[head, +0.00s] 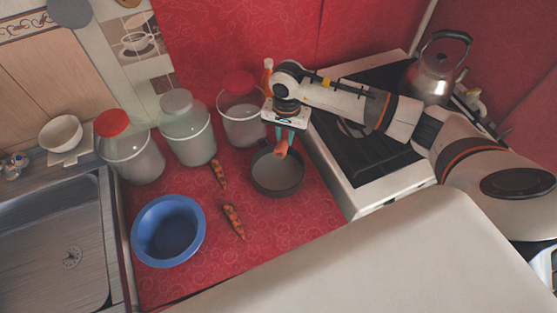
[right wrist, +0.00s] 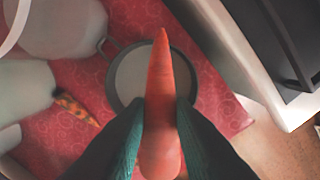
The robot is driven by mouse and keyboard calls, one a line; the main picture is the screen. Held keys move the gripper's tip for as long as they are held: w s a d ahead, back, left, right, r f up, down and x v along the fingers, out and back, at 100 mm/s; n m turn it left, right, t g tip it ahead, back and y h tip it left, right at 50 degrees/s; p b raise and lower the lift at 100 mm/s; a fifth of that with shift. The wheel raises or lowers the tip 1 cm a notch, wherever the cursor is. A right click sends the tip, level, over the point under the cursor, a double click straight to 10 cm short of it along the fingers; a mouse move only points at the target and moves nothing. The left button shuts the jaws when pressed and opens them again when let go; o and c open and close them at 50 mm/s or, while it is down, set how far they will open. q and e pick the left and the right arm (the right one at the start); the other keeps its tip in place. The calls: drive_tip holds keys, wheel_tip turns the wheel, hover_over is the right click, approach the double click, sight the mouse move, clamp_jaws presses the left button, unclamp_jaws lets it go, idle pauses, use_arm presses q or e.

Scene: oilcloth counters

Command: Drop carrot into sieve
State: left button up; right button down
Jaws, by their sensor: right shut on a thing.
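My right gripper (head: 285,138) is shut on an orange carrot (head: 281,150) and holds it above the sieve. In the right wrist view the carrot (right wrist: 162,100) is pinched between the two green fingertips (right wrist: 160,130), its narrow tip toward the top of the picture. The sieve (head: 277,187), a round dark-rimmed pan shape with a grey inside, stands on the red counter. In the right wrist view the sieve (right wrist: 124,82) shows beneath the carrot, partly hidden by it and the fingers. My left gripper is not in view.
Two spotted carrot-like pieces (head: 233,221) (head: 218,174) lie on the counter left of the sieve. A blue bowl (head: 145,243) stands further left. Several lidded jars (head: 188,133) line the back. A stove (head: 345,190) with a kettle (head: 431,80) is at right, a sink (head: 45,245) at left.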

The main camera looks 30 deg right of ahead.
drive_tip(key=shift+d+f+b, duration=0.25)
drive_tip(key=shift+f+b, duration=0.15)
drive_tip(key=shift+f, duration=0.5)
wheel_tip(320, 180, down, 4)
drive_tip(key=shift+w+f+b, duration=0.1)
drive_tip(key=shift+f+b, duration=0.1)
drive_tip(key=shift+b, duration=0.75)
drive_tip(key=c, duration=1.2)
unclamp_jaws()
drive_tip(key=shift+o, duration=0.2)
wheel_tip(320, 180, up, 12)
drive_tip(key=b, duration=0.2)
drive_tip(key=shift+b, duration=0.35)
